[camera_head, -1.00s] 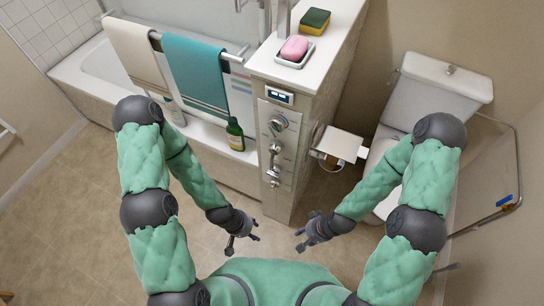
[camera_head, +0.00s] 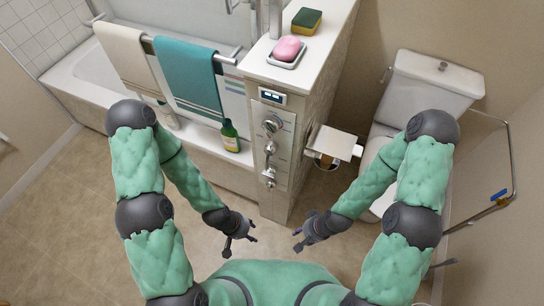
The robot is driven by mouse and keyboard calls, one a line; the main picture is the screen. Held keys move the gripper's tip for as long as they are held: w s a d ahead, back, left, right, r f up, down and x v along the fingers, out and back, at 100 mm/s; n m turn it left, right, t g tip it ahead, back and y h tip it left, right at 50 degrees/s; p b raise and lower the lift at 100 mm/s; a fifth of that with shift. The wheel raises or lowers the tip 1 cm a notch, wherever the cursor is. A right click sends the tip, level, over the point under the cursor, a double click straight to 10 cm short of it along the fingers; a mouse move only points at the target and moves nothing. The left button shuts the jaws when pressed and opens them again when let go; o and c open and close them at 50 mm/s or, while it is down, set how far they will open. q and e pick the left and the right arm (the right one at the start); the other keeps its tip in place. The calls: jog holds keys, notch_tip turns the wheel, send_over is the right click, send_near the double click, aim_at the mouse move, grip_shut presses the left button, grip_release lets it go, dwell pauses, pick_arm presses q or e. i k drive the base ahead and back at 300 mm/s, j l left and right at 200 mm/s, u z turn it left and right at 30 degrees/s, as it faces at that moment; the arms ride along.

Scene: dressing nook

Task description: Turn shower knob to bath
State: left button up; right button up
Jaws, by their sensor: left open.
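A metal control panel (camera_head: 287,143) is set in the front of the half-height partition wall (camera_head: 300,185). It carries a round knob at the top (camera_head: 272,124), a middle knob (camera_head: 270,147) and a lower fitting (camera_head: 269,176). The markings are too small to read, so I cannot tell which is the shower knob or where it points. My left gripper (camera_head: 249,233) is open and empty, below and left of the panel in the picture. My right gripper (camera_head: 299,237) is open and empty, below and right of it. Neither touches the panel.
A small display (camera_head: 272,97) sits above the knobs. Soap (camera_head: 287,48) and a sponge (camera_head: 306,19) lie on the ledge. A paper holder (camera_head: 334,143) juts out right, near the toilet (camera_head: 430,90). Left are towels (camera_head: 190,70), a green bottle (camera_head: 230,135) and the bathtub (camera_head: 85,70).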

aim_at(270, 173)
jog(key=j+z, duration=0.25)
jog(key=z, duration=0.2)
jog(key=j+z, duration=0.25)
jog(key=z, duration=0.2)
jog(key=j+z, duration=0.1)
jog(key=j, duration=0.3)
jog(key=k+j, duration=0.15)
jog(key=j, duration=0.25)
jog(key=j+z, duration=0.15)
jog(key=j, duration=0.2)
jog(key=k+j, duration=0.15)
jog(key=j, duration=0.25)
jog(key=k+j+z, duration=0.15)
jog(key=j, duration=0.2)
jog(key=j+z, duration=0.1)
jog(key=j, duration=0.3)
jog(key=k, duration=0.05)
